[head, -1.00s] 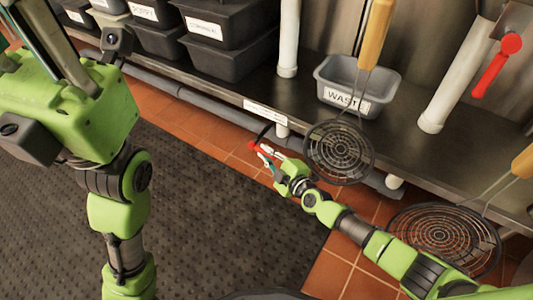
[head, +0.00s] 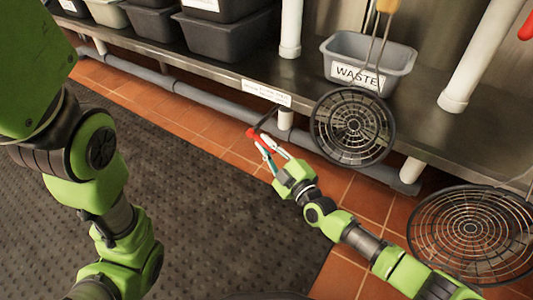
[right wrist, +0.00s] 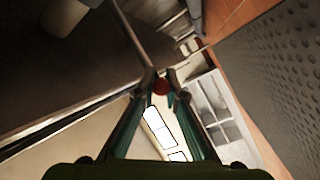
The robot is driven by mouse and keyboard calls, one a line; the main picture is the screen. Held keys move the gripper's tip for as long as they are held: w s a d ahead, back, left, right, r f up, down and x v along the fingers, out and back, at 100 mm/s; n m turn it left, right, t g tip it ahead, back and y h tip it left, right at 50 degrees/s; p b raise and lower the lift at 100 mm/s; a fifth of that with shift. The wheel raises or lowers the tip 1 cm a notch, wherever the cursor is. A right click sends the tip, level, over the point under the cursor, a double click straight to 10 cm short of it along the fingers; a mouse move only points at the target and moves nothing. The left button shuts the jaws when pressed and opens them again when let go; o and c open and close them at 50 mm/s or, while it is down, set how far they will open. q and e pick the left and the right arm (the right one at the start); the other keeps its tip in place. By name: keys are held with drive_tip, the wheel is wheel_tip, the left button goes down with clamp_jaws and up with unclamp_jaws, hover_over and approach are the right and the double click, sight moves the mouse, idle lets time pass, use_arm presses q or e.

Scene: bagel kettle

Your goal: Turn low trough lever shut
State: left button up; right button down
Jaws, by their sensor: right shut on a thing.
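The low lever is a dark rod (head: 266,119) with a red grip at its end (head: 252,132). It sticks out by the grey pipe under the steel shelf, below a white label (head: 267,92). My right gripper (head: 262,140) is shut on the red grip. The right wrist view shows the lever's red end (right wrist: 161,86) between the two fingertips (right wrist: 160,80). The far end of the rod and its valve are hard to make out. My left arm shows at the left of the head view, but its gripper is out of frame.
A grey WASTE bin (head: 367,63) and dark bins (head: 225,36) stand on the steel shelf (head: 300,75). A wire skimmer (head: 352,127) hangs just right of my right gripper, another (head: 472,235) farther right. The dark floor mat (head: 200,220) is clear.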

drive_tip(key=shift+a+f+m+t+b, duration=0.25)
drive_tip(key=shift+f+t+b, duration=0.4)
drive_tip(key=shift+b, duration=0.55)
drive_tip(key=shift+w+a+f+m+t+y+b, duration=0.2)
drive_tip(key=shift+m+t+y+b, duration=0.2)
drive_tip(key=shift+m+t+b, duration=0.2)
drive_tip(key=shift+t, duration=0.25)
drive_tip(key=c, duration=2.1)
unclamp_jaws()
drive_tip(key=shift+d, duration=0.1)
drive_tip(key=v, duration=1.2)
